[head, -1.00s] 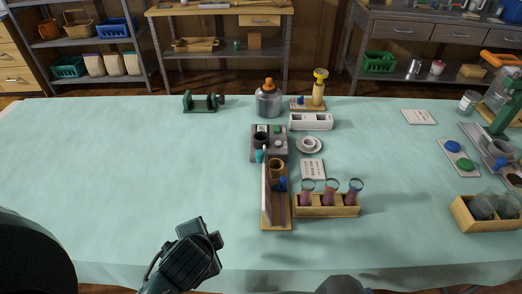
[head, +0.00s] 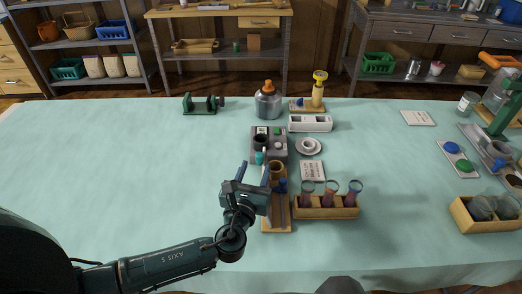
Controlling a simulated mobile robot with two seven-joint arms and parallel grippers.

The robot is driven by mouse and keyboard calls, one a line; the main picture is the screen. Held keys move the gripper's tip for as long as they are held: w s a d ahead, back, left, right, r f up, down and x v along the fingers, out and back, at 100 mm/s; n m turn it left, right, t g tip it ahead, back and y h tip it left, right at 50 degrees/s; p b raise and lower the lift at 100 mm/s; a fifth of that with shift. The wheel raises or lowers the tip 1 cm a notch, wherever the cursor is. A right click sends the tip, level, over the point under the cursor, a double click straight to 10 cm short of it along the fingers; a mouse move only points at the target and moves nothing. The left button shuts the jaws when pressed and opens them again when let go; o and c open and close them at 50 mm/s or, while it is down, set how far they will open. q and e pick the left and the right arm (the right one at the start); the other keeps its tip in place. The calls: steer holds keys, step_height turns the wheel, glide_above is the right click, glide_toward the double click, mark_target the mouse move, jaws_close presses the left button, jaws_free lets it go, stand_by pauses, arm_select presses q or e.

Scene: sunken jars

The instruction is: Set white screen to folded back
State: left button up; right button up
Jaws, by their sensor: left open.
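The white screen (head: 264,160) is a thin panel on a wooden base (head: 278,226) near the middle of the table. It looks upright along the base's left side, but my left gripper hides most of it. My left gripper (head: 254,170) is open, its two fingers pointing away from me at the screen's left side and over it. I cannot tell whether it touches the screen. A brown ring-like cup (head: 277,168) and a blue piece (head: 283,185) are on the base, right of the screen.
A wooden rack (head: 325,211) with several dark-red jars stands close right of the base. A grey block with a dark cup (head: 261,142) is just behind. A white card (head: 313,171) lies to the right. The table's left side is mostly clear.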

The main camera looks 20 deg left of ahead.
mark_target(259, 159)
arm_select(q)
steer(key=w, duration=0.7)
steer(key=shift+w+a, duration=0.2)
steer(key=shift+c, duration=0.3)
jaws_close()
